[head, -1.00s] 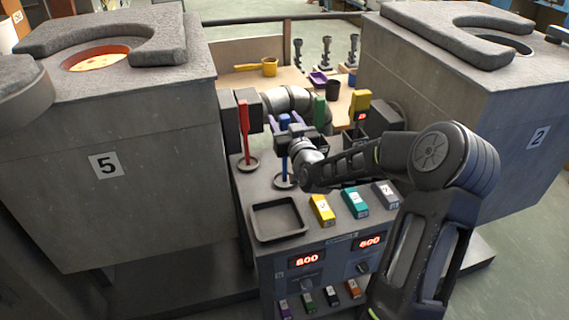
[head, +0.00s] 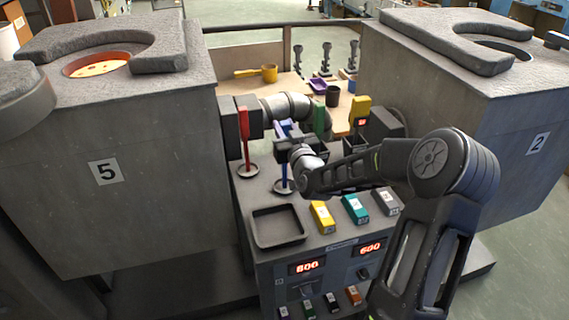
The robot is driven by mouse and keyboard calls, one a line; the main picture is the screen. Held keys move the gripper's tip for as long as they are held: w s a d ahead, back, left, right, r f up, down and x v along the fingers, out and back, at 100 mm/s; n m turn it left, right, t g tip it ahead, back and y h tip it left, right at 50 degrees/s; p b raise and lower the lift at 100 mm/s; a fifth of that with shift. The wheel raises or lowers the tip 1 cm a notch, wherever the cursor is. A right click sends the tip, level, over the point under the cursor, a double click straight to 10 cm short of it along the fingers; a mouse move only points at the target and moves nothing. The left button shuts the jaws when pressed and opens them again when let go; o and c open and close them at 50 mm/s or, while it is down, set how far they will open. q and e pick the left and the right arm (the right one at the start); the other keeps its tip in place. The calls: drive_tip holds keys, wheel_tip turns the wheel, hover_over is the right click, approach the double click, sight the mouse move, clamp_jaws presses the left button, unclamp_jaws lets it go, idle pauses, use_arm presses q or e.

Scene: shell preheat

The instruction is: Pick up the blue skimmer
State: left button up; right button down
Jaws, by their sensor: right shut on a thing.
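The blue skimmer (head: 284,173) stands upright on the grey console, its lower end at a round dark dish. My right gripper (head: 285,141) is shut on its upper handle, coming from the right. The gripper hides part of the handle, and a little blue shows above it. I cannot tell any gap under the skimmer. My left gripper is not in view.
A red skimmer (head: 246,142) stands close left, and a green handle (head: 319,122) is behind to the right. A square black tray (head: 279,227) and coloured blocks (head: 322,217) lie in front. Furnaces (head: 150,140) flank the console on both sides.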

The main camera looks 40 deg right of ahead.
drive_tip(key=shift+r, duration=0.2)
wheel_tip(320, 180, up, 10)
drive_tip(key=shift+f+b, duration=0.1)
drive_tip(key=shift+b, duration=0.65)
